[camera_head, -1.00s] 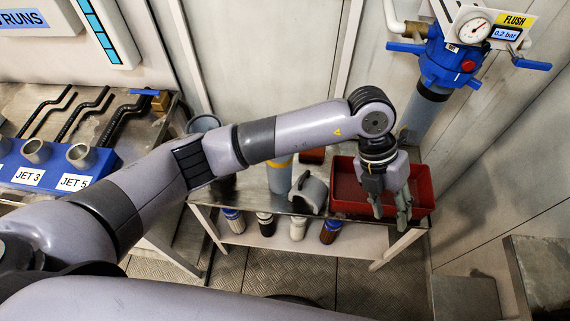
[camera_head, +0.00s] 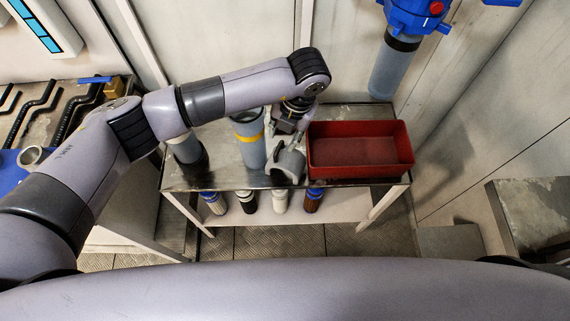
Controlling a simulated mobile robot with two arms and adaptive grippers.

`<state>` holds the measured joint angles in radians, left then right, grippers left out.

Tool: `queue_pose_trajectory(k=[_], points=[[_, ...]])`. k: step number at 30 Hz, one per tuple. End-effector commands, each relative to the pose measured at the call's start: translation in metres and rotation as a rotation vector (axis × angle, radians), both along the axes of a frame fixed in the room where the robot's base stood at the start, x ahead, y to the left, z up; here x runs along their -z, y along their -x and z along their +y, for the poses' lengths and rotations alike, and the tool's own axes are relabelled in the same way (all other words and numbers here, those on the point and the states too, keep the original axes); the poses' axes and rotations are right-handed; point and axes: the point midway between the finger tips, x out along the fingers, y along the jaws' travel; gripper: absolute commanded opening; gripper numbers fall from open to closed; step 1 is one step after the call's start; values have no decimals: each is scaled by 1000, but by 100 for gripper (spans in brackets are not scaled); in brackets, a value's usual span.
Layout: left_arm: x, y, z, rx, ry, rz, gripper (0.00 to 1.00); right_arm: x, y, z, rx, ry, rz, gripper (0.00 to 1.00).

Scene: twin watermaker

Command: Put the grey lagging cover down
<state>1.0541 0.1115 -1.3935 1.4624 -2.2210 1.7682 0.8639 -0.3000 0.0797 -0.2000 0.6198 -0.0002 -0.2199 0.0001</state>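The grey lagging cover (camera_head: 287,166), a curved half-shell, rests on the metal bench (camera_head: 232,178), just left of the red tray (camera_head: 360,172). My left gripper (camera_head: 284,132) points down right above and behind the cover. Its two fingers look spread apart, with the cover's upper edge close to them. Whether they touch the cover is hard to see. My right gripper is not in view.
Grey upright cylinders, one with a yellow band (camera_head: 249,140), stand left of the cover. The red tray looks empty. Several small cartridges (camera_head: 280,201) stand on the shelf below. A blue-headed filter housing (camera_head: 396,62) hangs at the upper right.

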Motion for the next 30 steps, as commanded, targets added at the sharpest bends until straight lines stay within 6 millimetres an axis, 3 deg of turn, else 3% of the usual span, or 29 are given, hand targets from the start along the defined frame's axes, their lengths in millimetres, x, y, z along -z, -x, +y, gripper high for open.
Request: queue_pose_trajectory(k=[7,16,23,30], points=[[15,-1,2,-1,1,0,35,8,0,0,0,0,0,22],[57,-4,9,-2,2,1,35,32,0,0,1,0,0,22],[57,-4,9,-1,1,-1,35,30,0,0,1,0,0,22],[56,-4,9,0,1,0,20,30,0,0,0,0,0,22]])
